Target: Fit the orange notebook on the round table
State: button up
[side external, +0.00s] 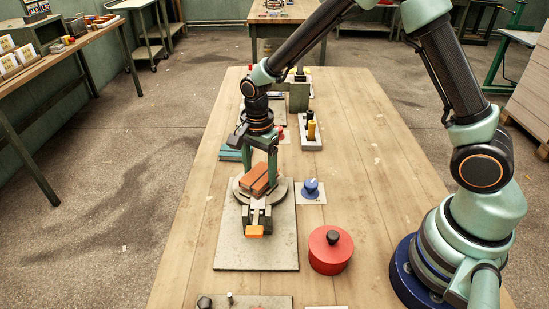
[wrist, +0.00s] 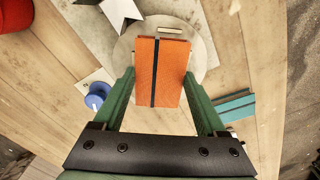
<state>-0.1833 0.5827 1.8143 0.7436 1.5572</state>
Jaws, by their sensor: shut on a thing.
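The orange notebook (side external: 254,184) has a dark band along its length; it also shows in the wrist view (wrist: 172,85). My gripper (side external: 259,170) is shut on it, with one green finger at each long side; the fingers also flank it in the wrist view (wrist: 160,85). The round table (side external: 279,193) is a grey disc on a pale base plate. The notebook is over this disc, which also shows in the wrist view (wrist: 207,58). I cannot tell whether the notebook touches the disc or hangs just above it.
A slide with an orange block (side external: 255,231) juts from the disc's front. A blue knob (side external: 310,188) stands close on the right, and a red round pot (side external: 330,252) nearer the front. Bare wood is at the right.

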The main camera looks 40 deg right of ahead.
aim_at(260, 174)
jog(key=shift+f, duration=0.5)
dwell(1.0)
jog(key=o, duration=1.3)
jog(key=shift+r, duration=6.05)
jog(key=s+d+r+n+t, duration=0.2)
jog(key=s+r+n, duration=0.1)
jog(key=s+n, duration=0.1)
jog(key=s+d+r+n+t, duration=0.1)
jog(key=s+d+r+n, duration=0.2)
jog(key=n, duration=0.3)
jog(key=s+d+r+n+t, duration=0.2)
jog(key=s+r+n, duration=0.1)
jog(key=s+n, duration=0.2)
jog(key=shift+s+d+r+n+t, duration=0.1)
jog(key=shift+s+d+n+t, duration=0.25)
jog(key=shift+s, duration=0.25)
